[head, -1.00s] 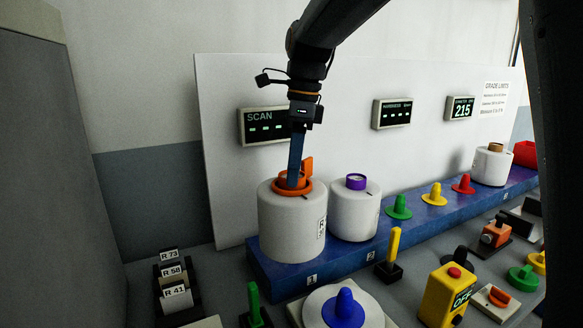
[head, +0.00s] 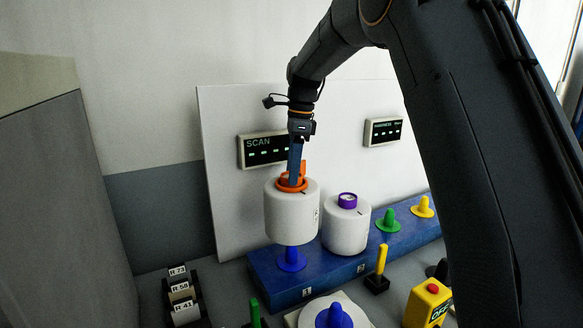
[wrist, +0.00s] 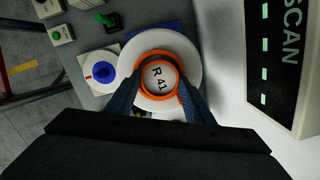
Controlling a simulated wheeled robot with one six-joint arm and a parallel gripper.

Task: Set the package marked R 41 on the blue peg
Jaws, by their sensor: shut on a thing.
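The package marked R 41 (head: 291,212) is a white bobbin with an orange ring at its top; its R 41 label (wrist: 160,78) faces up in the wrist view. My gripper (head: 295,180) is shut on the package at its orange ring. The package hangs upright above a blue peg (head: 291,259) on the blue ledge at the place marked 1. A gap shows the peg below it; the peg's top is hidden. A second blue peg (head: 334,316) stands on a white plate in front; it also shows in the wrist view (wrist: 103,72).
A white bobbin with a purple core (head: 346,224) stands close at the right on the blue ledge (head: 330,277). Green (head: 388,221) and yellow (head: 423,208) pegs are bare. The SCAN display (head: 264,149) is behind. A card rack (head: 184,300) stands at left.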

